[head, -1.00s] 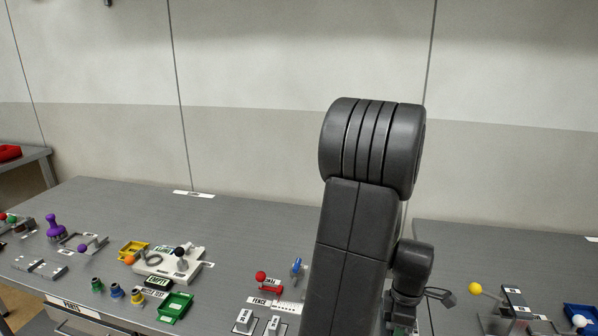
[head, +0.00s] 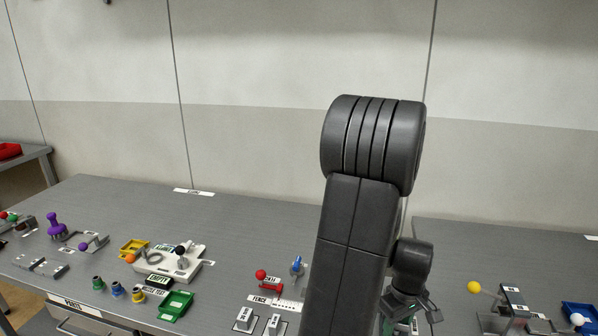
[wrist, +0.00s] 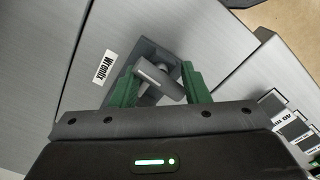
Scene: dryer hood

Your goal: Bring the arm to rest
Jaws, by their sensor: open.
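My arm rises in front of the bench in the head view and bends down on its right side. My gripper shows in the wrist view (wrist: 160,85) with its two green fingers apart. A grey block-like fixture with a lighter cylindrical piece (wrist: 158,78) shows between and beyond the fingers. I cannot tell whether the fingers touch it. A white label reading "Wronix" (wrist: 105,68) lies left of the fingers. In the head view the gripper's fingers are mostly hidden behind my arm.
A second bench at right holds a yellow-knobbed lever (head: 475,287) and blue tray (head: 580,312). The wall is behind.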

